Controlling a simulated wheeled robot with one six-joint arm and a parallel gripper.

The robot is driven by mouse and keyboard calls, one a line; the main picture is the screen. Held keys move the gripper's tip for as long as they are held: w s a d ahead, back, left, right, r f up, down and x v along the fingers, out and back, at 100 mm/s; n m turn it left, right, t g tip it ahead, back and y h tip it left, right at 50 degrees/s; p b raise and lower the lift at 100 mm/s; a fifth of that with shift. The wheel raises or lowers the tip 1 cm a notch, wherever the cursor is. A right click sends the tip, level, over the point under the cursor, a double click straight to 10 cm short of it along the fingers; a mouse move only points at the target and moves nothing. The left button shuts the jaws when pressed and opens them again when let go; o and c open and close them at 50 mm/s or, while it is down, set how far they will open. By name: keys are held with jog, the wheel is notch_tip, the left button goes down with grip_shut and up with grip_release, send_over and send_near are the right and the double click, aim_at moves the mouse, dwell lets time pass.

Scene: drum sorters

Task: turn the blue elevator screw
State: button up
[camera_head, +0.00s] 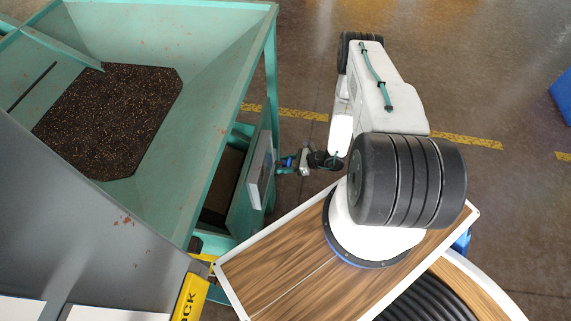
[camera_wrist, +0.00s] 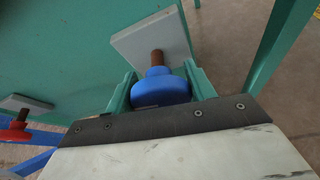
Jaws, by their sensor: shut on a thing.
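The blue elevator screw (camera_wrist: 161,88) has a round blue knob with a brown threaded shaft (camera_wrist: 158,58) that meets a pale grey square plate (camera_wrist: 153,42). In the wrist view my gripper (camera_wrist: 160,92) is shut around the knob, with one green finger on each side. The knob's near part is hidden by the dark edge of my gripper. In the head view my gripper (camera_head: 290,163) reaches the right side of the green machine; the blue knob is too small there to make out clearly.
A red knob (camera_wrist: 15,133) on a similar plate (camera_wrist: 25,103) sits to the left in the wrist view. The green hopper (camera_head: 225,70) holding dark grains (camera_head: 110,120) stands at left. A yellow guard (camera_head: 190,297) is at lower left. Open floor (camera_head: 480,60) lies to the right.

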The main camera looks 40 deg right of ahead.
jog(key=m+g+y, duration=0.1)
jog(key=m, duration=0.1)
jog(key=m+g+y, duration=0.1)
jog(key=m+y, duration=0.1)
jog(key=m, duration=0.1)
jog(key=m+y, duration=0.1)
jog(key=m, duration=0.1)
jog(key=m+y, duration=0.1)
jog(key=m, duration=0.2)
jog(key=shift+y, duration=0.3)
jog(key=m+y, duration=0.1)
jog(key=m, duration=0.3)
jog(key=shift+y, duration=0.3)
jog(key=m+t+y, duration=0.1)
jog(key=m+t, duration=0.1)
jog(key=m, duration=0.2)
jog(key=shift+m, duration=0.3)
jog(key=shift+r+m, duration=0.1)
jog(key=shift+m, duration=0.2)
jog(key=o, duration=0.9)
jog(key=shift+d, duration=0.1)
